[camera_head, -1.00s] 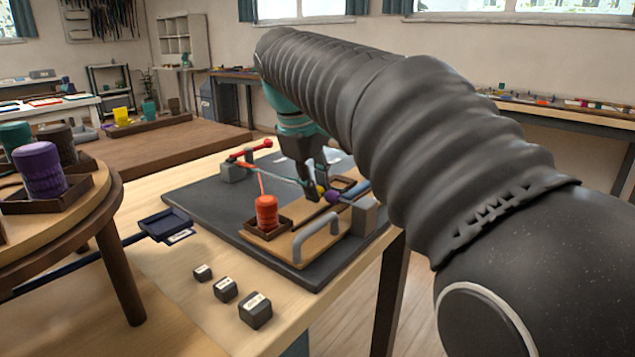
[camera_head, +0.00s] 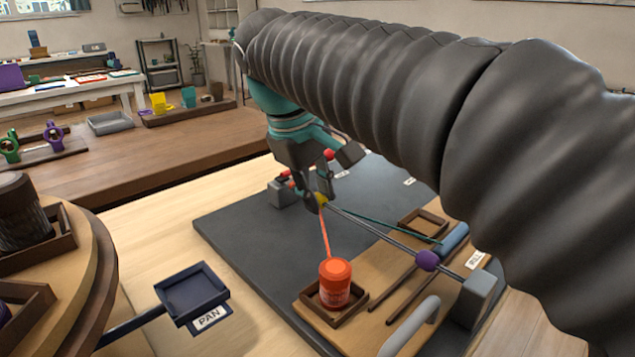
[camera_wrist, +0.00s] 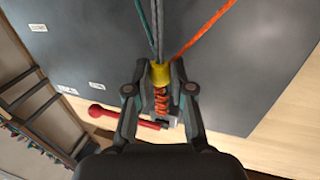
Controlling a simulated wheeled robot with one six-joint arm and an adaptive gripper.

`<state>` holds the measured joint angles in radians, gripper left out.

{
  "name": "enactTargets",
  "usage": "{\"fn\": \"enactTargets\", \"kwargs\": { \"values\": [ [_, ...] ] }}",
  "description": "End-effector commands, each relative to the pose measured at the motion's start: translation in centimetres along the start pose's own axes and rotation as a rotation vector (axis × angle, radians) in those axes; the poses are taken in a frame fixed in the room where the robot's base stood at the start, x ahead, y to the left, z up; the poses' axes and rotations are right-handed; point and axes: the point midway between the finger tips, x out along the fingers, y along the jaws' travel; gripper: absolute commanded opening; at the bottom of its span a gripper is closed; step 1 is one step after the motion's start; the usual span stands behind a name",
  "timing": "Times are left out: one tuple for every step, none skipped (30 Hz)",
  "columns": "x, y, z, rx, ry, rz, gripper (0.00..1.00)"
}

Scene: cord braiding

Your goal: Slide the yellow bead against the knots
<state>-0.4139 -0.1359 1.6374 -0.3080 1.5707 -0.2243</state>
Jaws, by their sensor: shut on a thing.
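My gripper (camera_head: 318,200) is shut on the yellow bead (camera_head: 321,199), which sits on a grey cord or rod (camera_head: 370,226). In the wrist view the yellow bead (camera_wrist: 161,75) lies between the two fingertips. The orange knots (camera_wrist: 161,100) form a short coil directly behind it, on the red-levered clamp side. The bead appears to touch the first knot, though the contact line is small. An orange cord (camera_wrist: 205,30) and a teal cord (camera_wrist: 143,12) spread away from the bead. The knots are hidden by my fingers in the head view.
A purple bead (camera_head: 428,260) sits farther along the grey line, near a grey block (camera_head: 480,293). The orange bobbin (camera_head: 335,283) stands in a wooden tray. A blue bobbin (camera_head: 455,238) lies beside the line. The red clamp lever (camera_wrist: 97,111) is close to my left finger.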

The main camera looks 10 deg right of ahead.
Motion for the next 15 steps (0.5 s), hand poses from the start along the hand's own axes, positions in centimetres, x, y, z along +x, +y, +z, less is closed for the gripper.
{"fn": "enactTargets", "kwargs": {
  "values": [
    [0.09,-0.08,0.0,0.0,-0.001,-0.003,0.0],
    [0.1,-0.06,0.01,0.0,-0.002,-0.003,0.0],
    [0.11,-0.04,0.02,0.001,-0.002,-0.003,0.0],
    [0.12,-0.02,0.02,0.001,-0.002,-0.003,0.0],
    [0.12,-0.02,0.02,0.001,-0.002,-0.003,0.0],
    [0.13,-0.01,0.03,0.002,-0.002,-0.003,0.0],
    [0.13,0.0,0.03,0.002,-0.002,-0.003,0.0],
    [0.13,0.0,0.03,0.002,-0.002,-0.003,0.27],
    [0.13,0.01,0.03,0.002,-0.002,-0.003,0.37],
    [0.13,0.01,0.02,0.002,-0.002,-0.003,0.45],
    [0.12,0.01,0.02,0.002,-0.002,-0.003,0.49],
    [0.11,0.01,0.02,0.002,-0.002,-0.003,0.49],
    [0.1,0.01,0.02,0.001,-0.002,-0.002,0.49],
    [0.09,0.01,0.01,0.001,-0.001,-0.002,0.49],
    [0.08,0.0,0.01,0.001,-0.001,-0.002,0.49]
  ]
}}
